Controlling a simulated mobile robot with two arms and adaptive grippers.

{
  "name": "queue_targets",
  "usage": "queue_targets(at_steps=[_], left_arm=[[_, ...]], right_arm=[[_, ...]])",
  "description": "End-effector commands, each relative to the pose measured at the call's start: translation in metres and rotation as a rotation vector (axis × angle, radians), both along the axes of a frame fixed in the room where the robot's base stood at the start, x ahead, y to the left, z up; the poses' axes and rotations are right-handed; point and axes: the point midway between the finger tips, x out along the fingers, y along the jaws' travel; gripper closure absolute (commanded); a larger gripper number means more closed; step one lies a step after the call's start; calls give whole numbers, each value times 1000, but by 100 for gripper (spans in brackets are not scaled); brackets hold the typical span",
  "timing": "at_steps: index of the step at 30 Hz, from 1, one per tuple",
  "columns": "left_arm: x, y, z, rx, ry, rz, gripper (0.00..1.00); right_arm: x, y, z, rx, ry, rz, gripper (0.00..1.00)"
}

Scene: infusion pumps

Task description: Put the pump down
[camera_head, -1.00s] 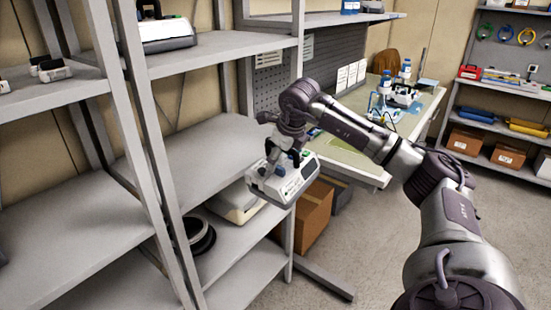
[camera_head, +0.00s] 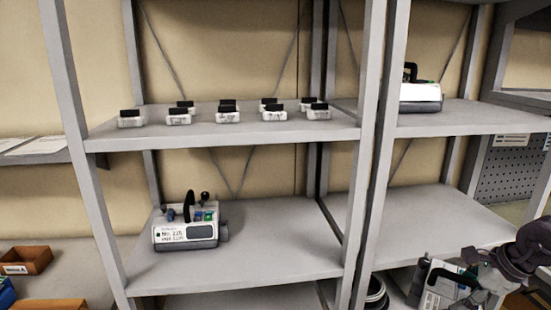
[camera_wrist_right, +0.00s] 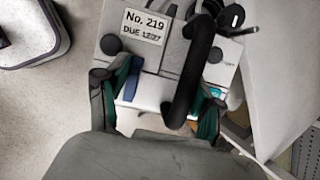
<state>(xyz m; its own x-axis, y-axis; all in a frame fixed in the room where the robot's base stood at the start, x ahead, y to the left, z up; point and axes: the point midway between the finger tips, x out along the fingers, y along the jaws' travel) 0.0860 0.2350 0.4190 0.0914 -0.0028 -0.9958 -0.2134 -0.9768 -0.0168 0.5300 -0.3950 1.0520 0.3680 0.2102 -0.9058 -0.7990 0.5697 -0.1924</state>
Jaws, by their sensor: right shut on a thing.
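A white infusion pump with a black handle (camera_head: 436,292) is in my right gripper (camera_head: 474,284), at the lower right of the head view, beside the right bay's shelving. In the right wrist view the pump (camera_wrist_right: 225,65) carries a label reading No. 219, and my right gripper's fingers (camera_wrist_right: 155,105) are closed on it near its black handle. The exact contact is partly hidden. Another labelled pump (camera_head: 185,232) stands upright on the left bay's middle shelf. A third pump (camera_head: 420,97) stands on the right bay's upper shelf. My left gripper is not in view.
The right bay's middle shelf (camera_head: 440,225) is bare. The left bay's middle shelf (camera_head: 270,240) is clear right of its pump. Several small black-and-white devices (camera_head: 228,115) line the upper left shelf. Grey uprights (camera_head: 365,150) divide the bays. A coiled dark item (camera_head: 376,293) lies below.

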Motion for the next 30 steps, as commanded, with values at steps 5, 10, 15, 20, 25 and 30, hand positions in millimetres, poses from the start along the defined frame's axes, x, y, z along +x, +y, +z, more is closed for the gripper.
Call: queue_targets(at_steps=[5,10,15,20,25,30], left_arm=[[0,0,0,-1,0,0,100],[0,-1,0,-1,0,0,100],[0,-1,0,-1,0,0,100],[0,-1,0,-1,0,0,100],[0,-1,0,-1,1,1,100],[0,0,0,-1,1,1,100]], right_arm=[[-20,55,-18,7,-6,435,100],[-47,103,-33,6,-9,868,100],[-81,147,-44,6,-10,1323,100],[-111,178,-51,3,-11,1693,100],[-135,197,-53,1,-10,1966,100],[-148,205,-55,2,-9,2099,100]])
